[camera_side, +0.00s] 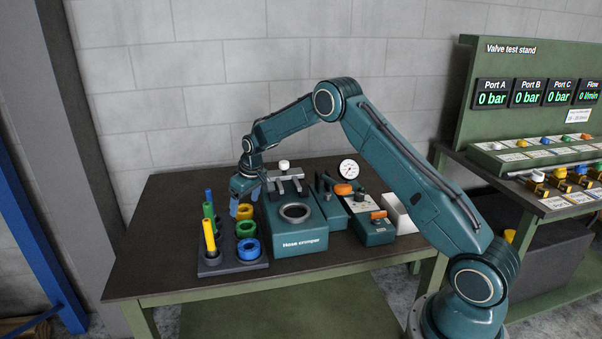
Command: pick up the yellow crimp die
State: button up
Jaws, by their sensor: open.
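The yellow crimp die (245,211) is a ring at the back of the right column of a dark grey rack (232,266). A green ring (246,230) and a blue ring (249,249) sit in front of it in the same column. My gripper (241,206) points down at the back of the rack, directly over or around the yellow die. It is open. Its jaws partly hide the yellow die, and I cannot tell whether they touch it.
Upright blue (208,196), green (208,211) and yellow (209,236) rods stand in the rack's left column, close beside my gripper. The hose crimper (299,243) stands close on the right. The table's (165,225) left part is clear.

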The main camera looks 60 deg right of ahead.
jog(key=shift+x, duration=0.95)
jog(key=shift+c, duration=0.5)
jog(key=shift+r, duration=0.1)
jog(key=c, duration=1.3)
jog(key=shift+r, duration=0.1)
notch_tip(320, 180, up, 20)
jog(key=shift+f, duration=0.1)
jog(key=shift+s, duration=0.1)
